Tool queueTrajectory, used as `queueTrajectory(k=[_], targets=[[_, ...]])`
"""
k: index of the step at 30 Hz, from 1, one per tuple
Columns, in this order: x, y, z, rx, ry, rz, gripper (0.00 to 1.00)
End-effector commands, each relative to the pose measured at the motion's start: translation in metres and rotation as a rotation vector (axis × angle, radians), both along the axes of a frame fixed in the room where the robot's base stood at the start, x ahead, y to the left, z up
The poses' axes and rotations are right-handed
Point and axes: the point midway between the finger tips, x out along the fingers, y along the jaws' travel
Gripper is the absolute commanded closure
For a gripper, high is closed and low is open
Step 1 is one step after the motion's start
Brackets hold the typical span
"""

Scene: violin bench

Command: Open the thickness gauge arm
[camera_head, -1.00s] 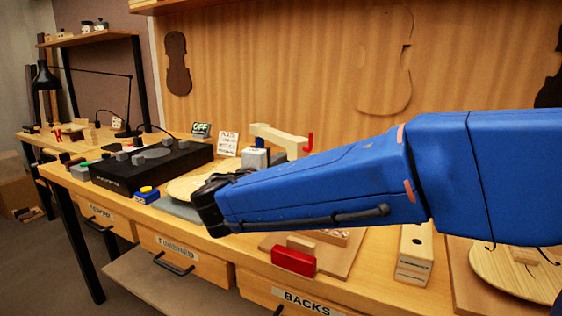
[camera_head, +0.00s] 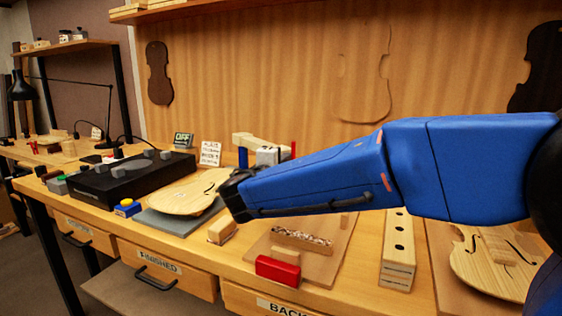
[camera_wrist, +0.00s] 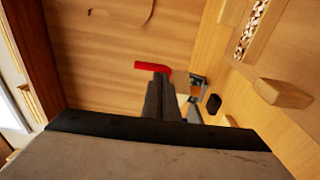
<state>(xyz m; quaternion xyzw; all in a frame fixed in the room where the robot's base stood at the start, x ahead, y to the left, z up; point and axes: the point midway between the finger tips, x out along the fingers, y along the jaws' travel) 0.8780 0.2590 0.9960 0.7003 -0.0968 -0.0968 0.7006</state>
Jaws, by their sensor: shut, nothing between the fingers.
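The thickness gauge has a pale wooden arm (camera_head: 258,141) over a grey block (camera_head: 267,156), with a blue post (camera_head: 243,158) on the left. It stands at the back of the bench in the head view, partly hidden by my blue arm. A thin red handle (camera_head: 293,149) shows at its right. In the wrist view a bent red handle (camera_wrist: 150,66) appears just past my gripper (camera_wrist: 160,84). My gripper is shut and empty. I cannot tell whether its tips touch the handle. My gripper's fingers are hidden in the head view.
A pale violin plate (camera_head: 185,196) lies on a grey mat left of my wrist. A black box with grey knobs (camera_head: 130,175) stands farther left. A red block (camera_head: 278,271), a drilled wooden block (camera_head: 397,250) and another violin plate (camera_head: 500,275) lie toward the front and right.

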Motion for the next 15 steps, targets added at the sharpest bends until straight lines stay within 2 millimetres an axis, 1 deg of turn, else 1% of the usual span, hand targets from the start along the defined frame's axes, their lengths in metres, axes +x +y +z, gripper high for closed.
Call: queueTrajectory(k=[8,11,15], targets=[[0.002,-0.003,0.0,0.0,0.0,-0.001,1.0],[0.009,-0.013,0.0,0.001,0.0,-0.003,1.0],[0.024,-0.033,0.0,0.0,0.0,-0.004,1.0]])
